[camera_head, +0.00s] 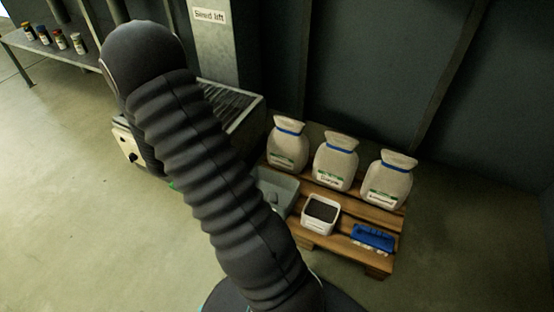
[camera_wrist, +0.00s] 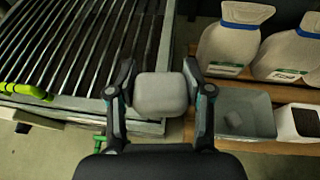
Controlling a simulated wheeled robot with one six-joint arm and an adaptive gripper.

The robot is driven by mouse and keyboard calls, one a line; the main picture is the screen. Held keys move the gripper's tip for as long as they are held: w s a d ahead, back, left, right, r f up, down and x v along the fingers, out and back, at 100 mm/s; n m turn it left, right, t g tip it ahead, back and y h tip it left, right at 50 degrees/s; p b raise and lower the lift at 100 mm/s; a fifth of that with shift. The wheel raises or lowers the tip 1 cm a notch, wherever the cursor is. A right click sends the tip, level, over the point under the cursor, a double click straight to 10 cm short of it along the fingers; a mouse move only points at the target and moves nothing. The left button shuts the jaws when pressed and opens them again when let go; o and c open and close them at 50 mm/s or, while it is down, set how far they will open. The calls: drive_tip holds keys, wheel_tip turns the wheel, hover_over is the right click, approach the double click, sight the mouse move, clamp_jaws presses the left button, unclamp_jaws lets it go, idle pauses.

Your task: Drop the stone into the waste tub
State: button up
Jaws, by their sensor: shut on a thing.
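My gripper (camera_wrist: 160,78) is shut on a rounded pale grey stone (camera_wrist: 161,96), held between its two fingers in the wrist view. The stone is in front of the right edge of a slatted metal grate (camera_wrist: 70,50). A grey open tub (camera_wrist: 255,97) stands to the right of the gripper, with a small grey lump inside; no label on it is readable. The tub also shows in the head view (camera_head: 285,184), partly hidden behind my arm. My gripper and the held stone are hidden in the head view.
A wooden pallet (camera_head: 378,269) carries the tub, a white container (camera_head: 320,228) of dark material, a blue tray (camera_head: 373,236) and three white sacks (camera_head: 336,162). A column labelled "Seed lift" (camera_head: 209,16) stands behind the grate. A bench with jars (camera_head: 78,43) is far left.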

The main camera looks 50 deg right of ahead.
drive_tip(key=s+d+f+m+g+h, duration=0.1)
drive_tip(key=s+d+f+m+g, duration=0.45)
drive_tip(key=s+d+g, duration=0.35)
drive_tip(key=s+d+f+m+g+y+b, duration=0.1)
drive_tip(key=s+d+f+m+g, duration=0.1)
drive_tip(key=s+f+m, duration=0.1)
drive_tip(key=s+d+f+m+g+y+b, duration=0.1)
drive_tip(key=s+d+f+m+g, duration=0.2)
drive_tip(key=s+f, duration=0.3)
drive_tip(key=shift+f+m+y+b, duration=0.35)
drive_tip(key=shift+f+m, duration=0.2)
drive_tip(key=shift+f, duration=0.65)
drive_tip(key=shift+d, duration=0.1)
drive_tip(key=o, duration=1.3)
drive_tip(key=v, duration=1.2)
drive_tip(key=shift+w, duration=0.1)
